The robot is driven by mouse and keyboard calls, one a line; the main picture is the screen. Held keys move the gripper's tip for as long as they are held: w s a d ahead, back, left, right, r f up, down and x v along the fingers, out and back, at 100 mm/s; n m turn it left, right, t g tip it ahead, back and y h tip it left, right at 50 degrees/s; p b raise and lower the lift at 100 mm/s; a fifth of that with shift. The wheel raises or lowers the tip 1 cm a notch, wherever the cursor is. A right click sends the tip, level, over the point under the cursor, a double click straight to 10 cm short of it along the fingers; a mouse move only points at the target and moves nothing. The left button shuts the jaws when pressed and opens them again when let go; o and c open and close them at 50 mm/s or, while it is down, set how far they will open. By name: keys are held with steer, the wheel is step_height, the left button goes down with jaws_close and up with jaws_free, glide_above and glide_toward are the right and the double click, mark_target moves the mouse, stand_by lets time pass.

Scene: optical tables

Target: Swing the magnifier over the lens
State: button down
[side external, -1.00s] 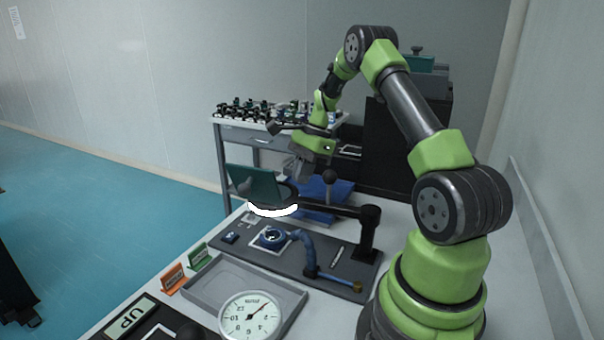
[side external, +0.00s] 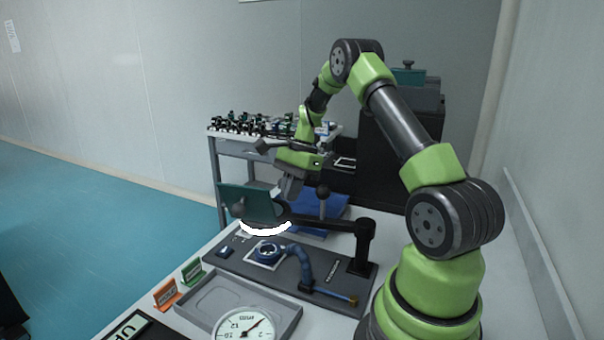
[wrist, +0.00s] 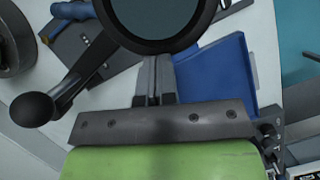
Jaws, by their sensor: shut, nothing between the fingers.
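The magnifier is a dark arm on a short post (side external: 362,245), with a round head whose lower rim shows as a bright white crescent (side external: 265,229). A teal flap (side external: 248,203) stands at its head. The lens (side external: 268,253), a small blue-rimmed disc on a white square, lies on the grey board, in front of and below the head in the side view. My gripper (side external: 289,190) is shut and empty, pointing down just behind the head. In the wrist view its fingers (wrist: 153,85) reach the dark head rim (wrist: 165,43); I cannot tell whether they touch.
In front are a grey tray (side external: 235,303), a dial gauge (side external: 244,326), and orange (side external: 166,294) and green (side external: 192,271) signs. A cart of optics stands behind.

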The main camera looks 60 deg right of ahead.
steer(key=s+d+r, duration=0.2)
steer(key=d+r, duration=0.4)
steer(key=r, duration=0.3)
steer(key=shift+s+d+r, duration=0.2)
steer(key=shift+s+d, duration=0.15)
steer(key=shift+s, duration=0.05)
step_height(320, 180, up, 5)
stand_by(0.4)
